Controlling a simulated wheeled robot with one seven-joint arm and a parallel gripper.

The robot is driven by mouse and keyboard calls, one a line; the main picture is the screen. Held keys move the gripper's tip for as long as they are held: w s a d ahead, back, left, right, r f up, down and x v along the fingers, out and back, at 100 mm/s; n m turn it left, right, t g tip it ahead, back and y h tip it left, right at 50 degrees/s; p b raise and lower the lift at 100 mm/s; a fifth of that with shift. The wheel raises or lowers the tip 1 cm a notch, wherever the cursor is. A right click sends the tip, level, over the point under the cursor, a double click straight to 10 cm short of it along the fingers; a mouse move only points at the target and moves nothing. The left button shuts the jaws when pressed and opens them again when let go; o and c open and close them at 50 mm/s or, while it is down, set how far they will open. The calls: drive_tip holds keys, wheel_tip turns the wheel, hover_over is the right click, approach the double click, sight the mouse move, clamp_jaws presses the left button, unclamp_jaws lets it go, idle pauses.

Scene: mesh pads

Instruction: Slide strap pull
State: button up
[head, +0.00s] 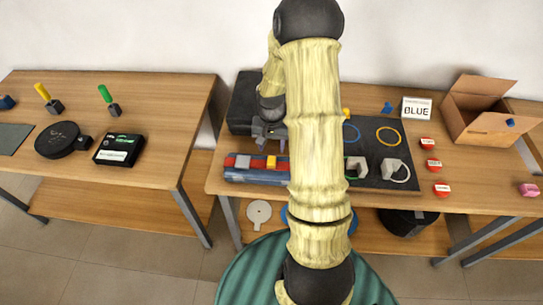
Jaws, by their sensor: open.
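My gripper (269,140) points down over the right-hand table (420,205), just behind a long blue unit (256,177). It is open, and I see nothing between its fingers. The blue unit has red, white and yellow pieces along its top, and its right end is hidden by my arm. I cannot make out for sure which part is the strap pull. I cannot tell whether the fingers touch the unit.
The left table (60,185) stands apart.

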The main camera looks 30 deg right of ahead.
sight(272, 160)
wheel_tip(272, 160, down, 7)
drive_tip(key=shift+r+p, duration=0.15)
drive_tip(key=shift+p, duration=0.35)
drive_tip(key=shift+c, duration=0.4)
clamp_jaws()
